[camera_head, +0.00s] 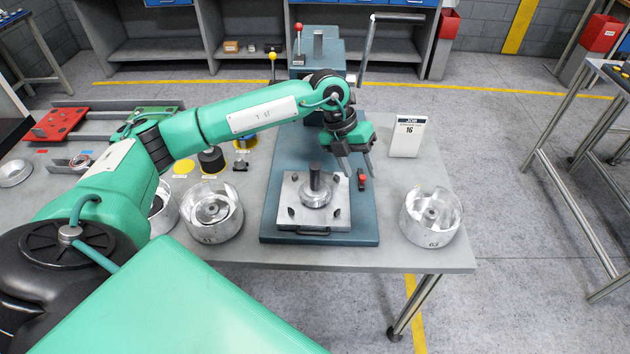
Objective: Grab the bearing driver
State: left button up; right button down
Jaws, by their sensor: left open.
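What looks like the bearing driver (315,180), a dark upright rod with a round metal disc at its foot, stands on a square metal plate (337,217) on the blue press base (368,228). My left gripper (357,167) is open and empty, pointing down. In the picture it is just right of the rod and above the press base. It appears apart from the rod. My right gripper is not in view.
A round metal housing (212,230) stands left of the press, another (446,232) right. A small red-ended part (362,180) is beside the plate. Red (62,124) and green (150,115) pallets lie far left.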

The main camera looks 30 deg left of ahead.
aim_at(315, 175)
pick_arm(q)
jog(key=a+y, duration=0.1)
jog(key=a, duration=0.3)
jog(key=a+r+n+y, duration=0.1)
jog(key=a+y, duration=0.1)
jog(key=a, duration=0.2)
jog(key=w+a+r+n+y, duration=0.1)
jog(key=a+y, duration=0.1)
jog(key=a, duration=0.2)
jog(key=shift+a+g+p, duration=0.2)
jog(key=shift+g+p, duration=0.1)
notch_tip(315, 175, down, 8)
jog(key=p, duration=0.2)
jog(key=shift+r+p, duration=0.15)
jog(key=shift+p, duration=0.2)
jog(key=shift+d+f+p, duration=0.1)
jog(key=shift+f+p, duration=0.3)
jog(key=shift+p, duration=0.15)
notch_tip(315, 175, down, 4)
jog(key=shift+r+p, duration=0.1)
jog(key=shift+p, duration=1.15)
jog(key=shift+f, duration=0.35)
jog(key=shift+w, duration=0.15)
grip_shut()
